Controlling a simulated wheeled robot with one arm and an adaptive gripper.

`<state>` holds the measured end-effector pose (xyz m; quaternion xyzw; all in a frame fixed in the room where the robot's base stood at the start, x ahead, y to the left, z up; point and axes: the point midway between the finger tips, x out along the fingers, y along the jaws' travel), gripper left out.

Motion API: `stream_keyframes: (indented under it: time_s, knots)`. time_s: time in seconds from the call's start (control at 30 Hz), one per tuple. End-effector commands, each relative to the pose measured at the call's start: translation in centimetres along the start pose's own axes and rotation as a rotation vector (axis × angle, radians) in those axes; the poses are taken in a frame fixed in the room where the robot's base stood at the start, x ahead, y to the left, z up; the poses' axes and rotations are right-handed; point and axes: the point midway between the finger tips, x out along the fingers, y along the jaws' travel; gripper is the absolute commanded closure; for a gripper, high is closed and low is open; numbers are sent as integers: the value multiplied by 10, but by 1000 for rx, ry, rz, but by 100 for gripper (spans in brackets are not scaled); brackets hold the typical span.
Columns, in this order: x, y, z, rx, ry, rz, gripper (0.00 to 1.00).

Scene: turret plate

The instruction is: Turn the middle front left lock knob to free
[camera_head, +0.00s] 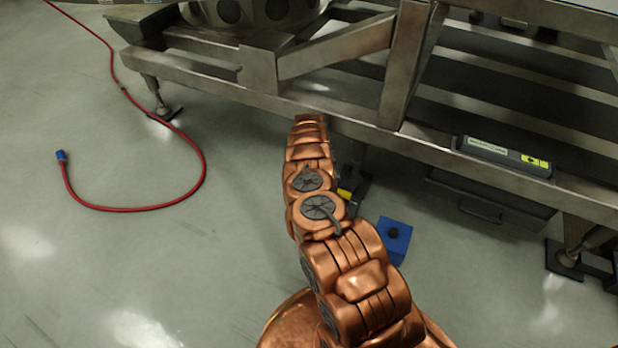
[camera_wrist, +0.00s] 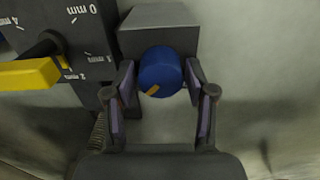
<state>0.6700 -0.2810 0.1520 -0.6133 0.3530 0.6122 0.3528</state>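A round blue knob (camera_wrist: 160,70) with a yellow mark at its lower left sits on a grey block (camera_wrist: 158,28) in the wrist view. My gripper (camera_wrist: 161,80) is around it, with one finger on each side. The fingers are spread about as wide as the knob and sit close to its sides; I cannot tell whether they touch it.
Left of the knob, a dark plate (camera_wrist: 88,50) carries a mm scale and a yellow lever (camera_wrist: 28,74). A steel frame (camera_head: 330,125) stands above my arm. A blue block (camera_head: 393,240) is on the floor to the right. A red hose (camera_head: 205,165) lies left on open floor.

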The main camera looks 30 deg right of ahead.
Motion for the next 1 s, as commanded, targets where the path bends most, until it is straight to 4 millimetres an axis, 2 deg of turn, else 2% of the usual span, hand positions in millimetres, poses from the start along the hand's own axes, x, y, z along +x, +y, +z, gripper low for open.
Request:
stream_keyframes:
  time_s: [0.03, 0.1, 0.53, 0.67, 1.0]
  knots:
    - [0, 0, 0, -1, 0, 0, 36]
    - [0, 0, 0, -1, -1, 0, 30]
    - [-5, -1, 0, -2, -1, 0, 30]
    - [-16, -1, 0, -2, 0, 0, 30]
    - [-57, -1, 0, 0, 1, -3, 30]
